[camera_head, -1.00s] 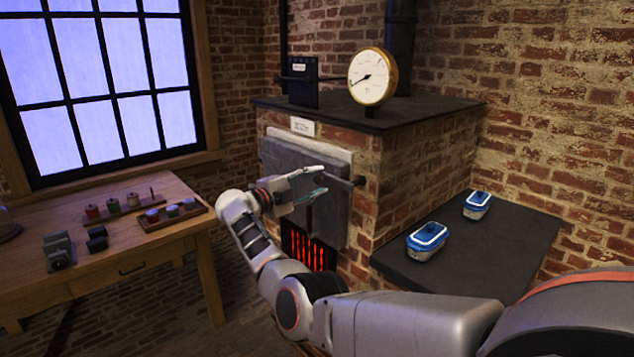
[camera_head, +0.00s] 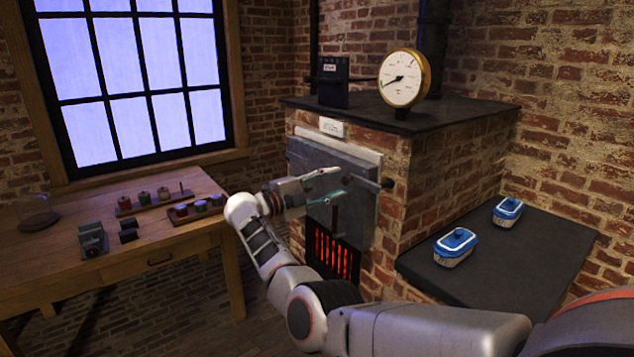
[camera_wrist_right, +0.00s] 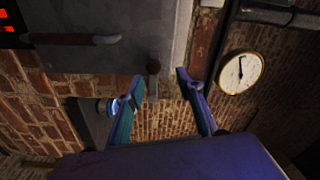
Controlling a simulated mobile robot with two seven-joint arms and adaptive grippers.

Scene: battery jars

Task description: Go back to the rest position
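My right gripper (camera_head: 328,186) is in front of the closed grey furnace door (camera_head: 360,205) in the head view, with its two fingers spread apart. In the right wrist view, the fingers (camera_wrist_right: 160,100) are apart with nothing between them, and the grey door (camera_wrist_right: 110,65) with its dark handle (camera_wrist_right: 75,39) is beyond. I cannot tell from the head view whether the gripper touches the door; it looks apart from it in the wrist view. My left gripper is in neither view.
The brick furnace carries a round gauge (camera_head: 404,78) and a dark box (camera_head: 333,82). Two blue-lidded containers, the nearer (camera_head: 455,247) and the farther (camera_head: 507,212), stand on a dark slab (camera_head: 540,255). A wooden table (camera_head: 190,250) at left holds small jars and blocks. Red bars glow below the door.

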